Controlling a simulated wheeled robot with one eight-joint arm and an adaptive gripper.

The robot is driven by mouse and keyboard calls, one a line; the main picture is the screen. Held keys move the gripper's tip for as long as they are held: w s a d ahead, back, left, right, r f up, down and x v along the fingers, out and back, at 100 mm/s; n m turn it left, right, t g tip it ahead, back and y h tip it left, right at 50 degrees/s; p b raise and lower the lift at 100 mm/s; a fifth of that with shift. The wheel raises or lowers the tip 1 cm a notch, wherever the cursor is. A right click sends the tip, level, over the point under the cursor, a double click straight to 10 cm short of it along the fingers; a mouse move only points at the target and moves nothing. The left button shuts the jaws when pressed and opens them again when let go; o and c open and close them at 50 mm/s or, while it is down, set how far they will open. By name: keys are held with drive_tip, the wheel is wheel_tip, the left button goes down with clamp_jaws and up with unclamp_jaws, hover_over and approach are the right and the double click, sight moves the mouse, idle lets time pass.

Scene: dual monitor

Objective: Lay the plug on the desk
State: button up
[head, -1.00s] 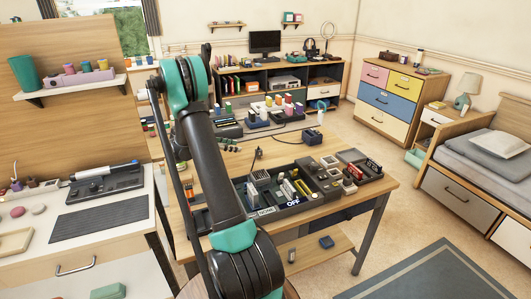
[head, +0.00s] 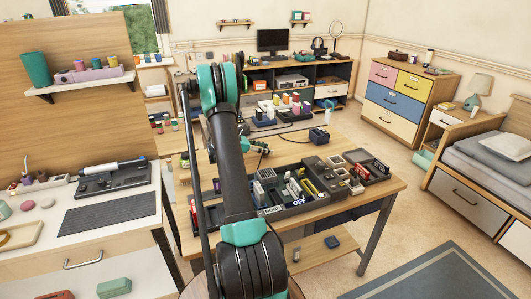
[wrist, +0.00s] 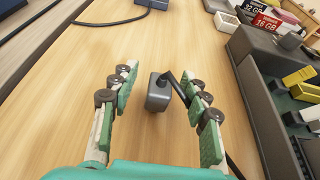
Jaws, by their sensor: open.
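The plug (wrist: 158,92) is a small grey block with a black cable leaving its right side and running down under the right finger. In the wrist view it is over the bare wooden desk (wrist: 95,60), between the fingers of my gripper (wrist: 160,76). The fingers are spread, with a gap on the left; the right finger is close to the cable, and I cannot tell if they touch. The plug looks to be at desk level, though its underside is hidden. In the head view my gripper (head: 262,147) is low over the desk (head: 345,140); the plug is not clear there.
A dark organiser tray (wrist: 262,105) with several compartments lies right of the plug; it also shows in the head view (head: 318,204). A dark box (head: 319,135) with a cable sits at the desk's far side. Bare wood is free left of the gripper in the wrist view.

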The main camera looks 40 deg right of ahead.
drive_tip(key=x, duration=0.4)
clamp_jaws()
